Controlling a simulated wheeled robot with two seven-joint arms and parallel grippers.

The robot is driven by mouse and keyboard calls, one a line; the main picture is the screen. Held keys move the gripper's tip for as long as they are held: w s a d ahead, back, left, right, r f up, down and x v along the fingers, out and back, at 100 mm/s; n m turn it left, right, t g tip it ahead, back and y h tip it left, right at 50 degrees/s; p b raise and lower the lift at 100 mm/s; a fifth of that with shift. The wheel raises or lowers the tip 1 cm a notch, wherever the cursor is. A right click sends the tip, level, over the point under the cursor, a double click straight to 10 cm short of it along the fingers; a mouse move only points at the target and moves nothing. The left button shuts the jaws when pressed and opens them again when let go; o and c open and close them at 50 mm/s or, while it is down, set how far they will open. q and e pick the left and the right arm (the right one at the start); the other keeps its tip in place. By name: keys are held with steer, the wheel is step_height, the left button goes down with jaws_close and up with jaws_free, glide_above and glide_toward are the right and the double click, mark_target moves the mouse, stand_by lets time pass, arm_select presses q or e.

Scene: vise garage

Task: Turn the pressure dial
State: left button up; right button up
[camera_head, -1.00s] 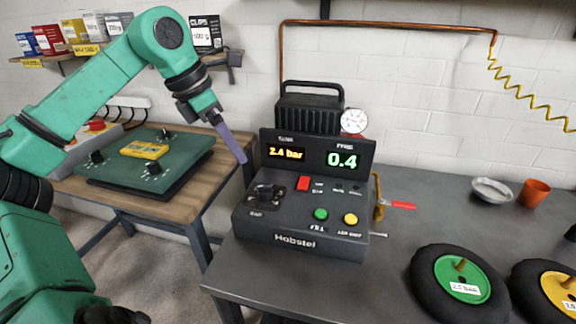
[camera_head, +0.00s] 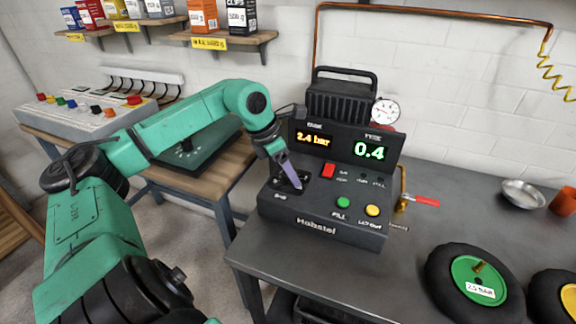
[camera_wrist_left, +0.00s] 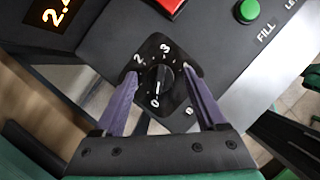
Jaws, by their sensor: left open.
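The pressure dial (camera_wrist_left: 158,80) is a black knob on a dark plate marked 0, 2 and 3, on the left of the inflator's (camera_head: 325,205) sloped panel. The inflator reads "2.4 bar" on its orange display (camera_head: 313,139) and "0.4" on its green display (camera_head: 369,152). My left gripper (camera_wrist_left: 158,82) is open, with its purple fingers on either side of the dial in the wrist view; contact cannot be told. In the head view the left gripper (camera_head: 290,175) covers most of the dial. My right gripper is not in view.
A red switch (camera_head: 328,170), green button (camera_head: 343,202) and yellow button (camera_head: 372,210) sit right of the dial. A red-handled valve (camera_head: 425,202) is at the inflator's right side. A green-hubbed wheel (camera_head: 475,280) lies on the grey bench, with a bowl (camera_head: 523,193) behind.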

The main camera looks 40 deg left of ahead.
arm_select(q)
jaws_close()
